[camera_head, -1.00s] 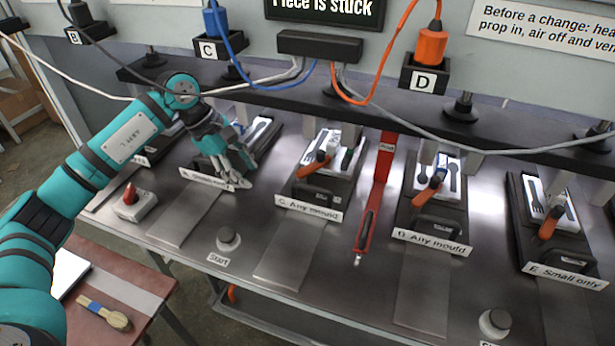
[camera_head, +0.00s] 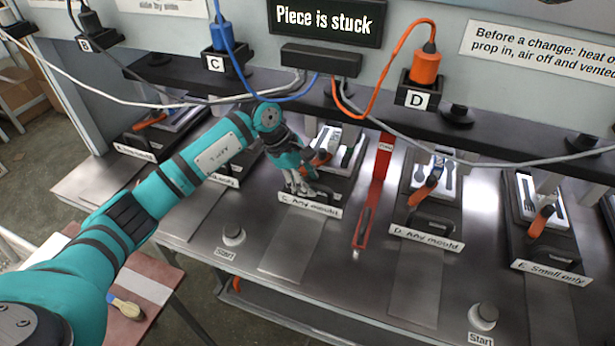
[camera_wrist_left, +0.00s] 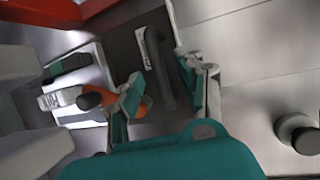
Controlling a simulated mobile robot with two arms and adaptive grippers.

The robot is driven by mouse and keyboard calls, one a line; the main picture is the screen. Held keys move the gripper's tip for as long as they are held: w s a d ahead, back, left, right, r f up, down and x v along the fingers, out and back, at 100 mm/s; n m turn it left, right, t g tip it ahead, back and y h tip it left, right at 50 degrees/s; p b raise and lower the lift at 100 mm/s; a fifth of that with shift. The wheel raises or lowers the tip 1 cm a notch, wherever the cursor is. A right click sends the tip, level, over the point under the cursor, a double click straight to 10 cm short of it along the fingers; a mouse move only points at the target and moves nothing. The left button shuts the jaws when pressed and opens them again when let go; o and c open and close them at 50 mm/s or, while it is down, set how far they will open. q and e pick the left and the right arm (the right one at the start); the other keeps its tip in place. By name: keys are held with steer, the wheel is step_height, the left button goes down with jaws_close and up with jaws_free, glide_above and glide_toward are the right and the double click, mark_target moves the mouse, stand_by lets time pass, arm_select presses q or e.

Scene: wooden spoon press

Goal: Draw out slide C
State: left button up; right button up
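Slide C is the dark tray behind the label "C. Any mould" (camera_head: 309,205), at the middle of the press bench in the head view. My left gripper (camera_head: 305,182) is over its front part, just behind the label. In the left wrist view, slide C's black bar handle (camera_wrist_left: 160,65) shows between the spread fingers of my left gripper (camera_wrist_left: 168,92). The fingers are open, and I see no clear contact with the handle. An orange-handled lever (camera_wrist_left: 137,103) is close to the left finger. My right gripper is not in view.
A red prop bar (camera_head: 376,190) lies just right of slide C. Slide D (camera_head: 428,238) stands beyond it. A bare metal runner (camera_head: 292,248) lies clear in front of slide C. A Start button (camera_head: 233,234) is at its left. Cables hang above.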

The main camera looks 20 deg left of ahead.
arm_select(q)
steer(key=shift+d, duration=0.1)
steer(key=shift+c, duration=0.2)
jaws_close()
